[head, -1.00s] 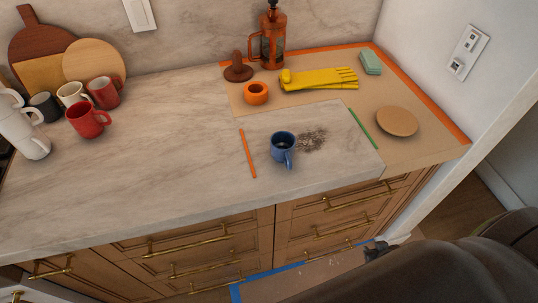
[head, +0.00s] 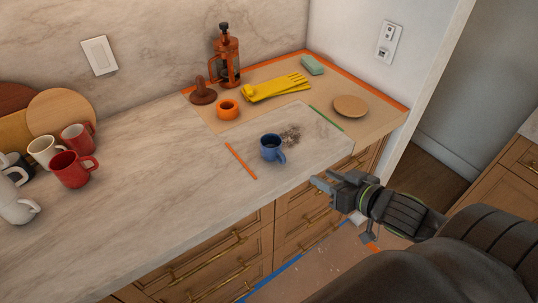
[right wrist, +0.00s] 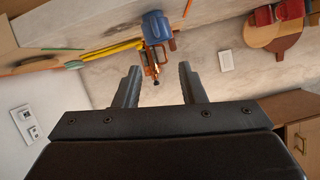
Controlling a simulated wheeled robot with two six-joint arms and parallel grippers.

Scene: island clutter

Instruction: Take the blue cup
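The blue cup (head: 270,149) stands upright near the front edge of the counter, its handle toward the front right. It also shows at the top of the right wrist view (right wrist: 155,24), beyond the gap between the fingers. My right gripper (head: 322,183) is off the counter's front edge, to the right of and nearer than the cup, and apart from it. In the right wrist view its two fingers (right wrist: 159,82) are spread with nothing between them. My left gripper is in neither view.
A dark crumb-like patch (head: 291,135) lies beside the cup. An orange strip (head: 240,161) and a green strip (head: 327,119) flank it. Behind are an orange cup (head: 227,109), yellow gloves (head: 274,88) and a French press (head: 226,62). Red mugs (head: 70,170) stand left. The counter between is clear.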

